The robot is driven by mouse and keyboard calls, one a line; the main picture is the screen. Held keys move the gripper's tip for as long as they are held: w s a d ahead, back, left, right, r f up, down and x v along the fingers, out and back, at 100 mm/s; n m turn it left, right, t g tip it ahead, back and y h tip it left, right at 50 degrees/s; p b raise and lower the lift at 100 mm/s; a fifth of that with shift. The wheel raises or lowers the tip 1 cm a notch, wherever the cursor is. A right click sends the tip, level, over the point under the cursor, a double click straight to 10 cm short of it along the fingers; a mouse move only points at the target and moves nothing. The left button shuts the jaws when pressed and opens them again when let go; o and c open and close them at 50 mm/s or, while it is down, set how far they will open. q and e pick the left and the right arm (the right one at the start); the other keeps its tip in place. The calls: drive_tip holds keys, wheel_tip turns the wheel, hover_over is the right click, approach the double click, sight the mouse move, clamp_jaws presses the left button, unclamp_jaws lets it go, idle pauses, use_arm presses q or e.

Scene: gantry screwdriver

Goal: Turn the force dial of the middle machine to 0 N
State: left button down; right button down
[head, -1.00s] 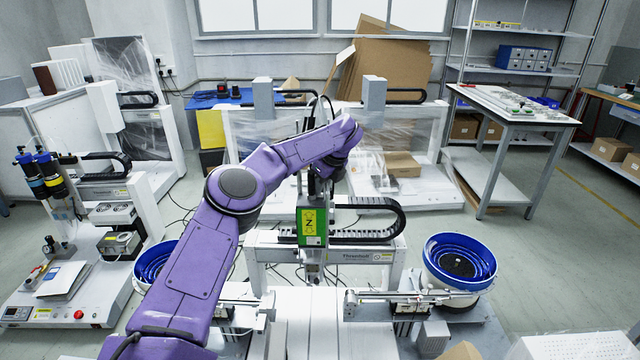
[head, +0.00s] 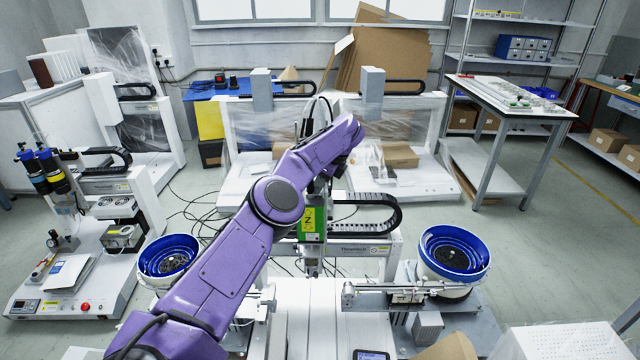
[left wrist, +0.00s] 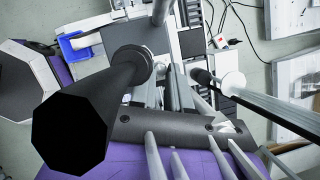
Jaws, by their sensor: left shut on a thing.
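The middle machine (head: 365,249) is a white gantry with a green Z-axis unit (head: 307,224) and a black cable chain. My purple left arm reaches across it, with its wrist just above the Z-axis unit. My left gripper (head: 321,184) points down at the top of the screwdriver head, mostly hidden by my forearm. It is shut on the force dial, which is covered from the head view, so its setting cannot be read. The left wrist view shows a dark eight-sided body (left wrist: 72,133) close to the camera and grey bars. My right gripper is not in view.
Blue-rimmed feeder bowls stand left (head: 168,257) and right (head: 452,254) of the machine. Another screwdriver machine (head: 65,285) is at the left. A dark handheld device (head: 371,355) lies at the front edge. Two wrapped gantries stand behind.

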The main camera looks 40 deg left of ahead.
use_arm(q)
drive_tip(key=c, duration=1.1)
unclamp_jaws()
drive_tip(key=shift+d+r, duration=0.15)
drive_tip(key=shift+r, duration=0.25)
drive_tip(key=p+v, duration=0.8)
drive_tip(key=v, duration=0.1)
drive_tip(key=shift+r+p, duration=0.3)
drive_tip(key=shift+d, duration=0.1)
